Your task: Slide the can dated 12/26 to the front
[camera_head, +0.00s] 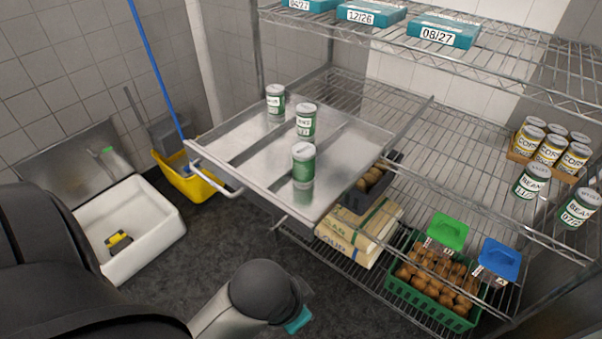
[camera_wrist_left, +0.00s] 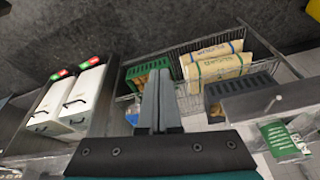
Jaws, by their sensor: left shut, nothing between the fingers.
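Three green-and-white cans stand upright on the pulled-out metal tray in the head view: a far can (camera_head: 275,98), a middle can (camera_head: 305,120) and a near can (camera_head: 304,162). Their dates are too small or turned away to read. Two bean cans stand on the right of the wire shelf: one (camera_head: 531,182) with a date starting 11, another (camera_head: 579,208) with a date starting 07. My left gripper (camera_wrist_left: 159,78) shows in the left wrist view, shut and empty; its fingers are not visible in the head view. My right gripper is not in view.
The metal tray (camera_head: 345,150) has raised dividers and a front handle. Yellow corn cans (camera_head: 550,152) sit right on the shelf. A blue box labelled 12/26 (camera_head: 370,14) is on the top shelf. Below are a green crate (camera_head: 409,294) and sacks (camera_head: 352,240). A yellow bucket (camera_head: 190,184) stands left.

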